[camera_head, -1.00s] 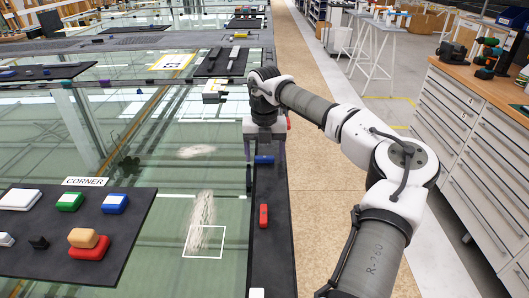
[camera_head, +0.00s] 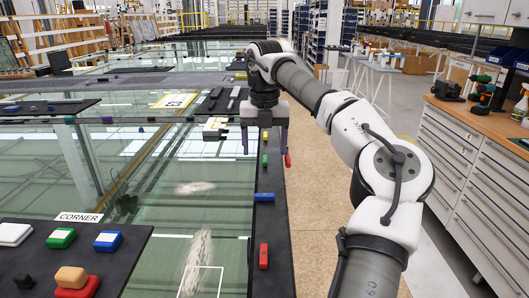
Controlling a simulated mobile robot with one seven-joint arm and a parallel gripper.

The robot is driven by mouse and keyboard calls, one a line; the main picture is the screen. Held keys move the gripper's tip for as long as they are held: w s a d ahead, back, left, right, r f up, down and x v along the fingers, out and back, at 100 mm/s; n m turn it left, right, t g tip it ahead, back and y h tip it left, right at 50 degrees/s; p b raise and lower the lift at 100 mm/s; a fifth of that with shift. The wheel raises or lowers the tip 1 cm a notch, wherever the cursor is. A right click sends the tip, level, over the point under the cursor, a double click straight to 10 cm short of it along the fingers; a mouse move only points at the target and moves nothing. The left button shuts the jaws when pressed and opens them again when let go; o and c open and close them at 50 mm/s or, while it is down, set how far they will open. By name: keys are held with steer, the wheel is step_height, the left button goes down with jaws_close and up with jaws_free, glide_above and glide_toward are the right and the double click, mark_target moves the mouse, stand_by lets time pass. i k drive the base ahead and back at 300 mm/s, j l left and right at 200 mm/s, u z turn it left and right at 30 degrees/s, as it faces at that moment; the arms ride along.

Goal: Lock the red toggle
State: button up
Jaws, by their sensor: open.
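A red toggle (camera_head: 263,255) lies lengthwise on the dark strip along the table's right edge, nearest me. Beyond it on the same strip are a blue toggle (camera_head: 264,197), set crosswise, and a green one (camera_head: 265,160). A second small red piece (camera_head: 287,160) shows at the strip's outer edge, beside my gripper's right finger. My gripper (camera_head: 264,147) points down with its fingers apart and nothing between them. It appears above the strip near the green toggle, beyond the blue one. Its height above the strip is hard to tell.
A black tray (camera_head: 140,262) marked CORNER holds white, green, blue, red and orange blocks at lower left. Glass panels (camera_head: 165,225) fill the table. A white-and-grey block (camera_head: 214,130) stands left of my gripper. A drawer cabinet (camera_head: 480,160) is at right, across the floor aisle.

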mark_target(263, 250)
steer(key=k+j, duration=0.3)
steer(key=k, duration=0.15)
steer(key=k+j, duration=0.3)
steer(key=k, duration=0.15)
steer(key=k+j, duration=0.3)
steer(key=k, duration=0.2)
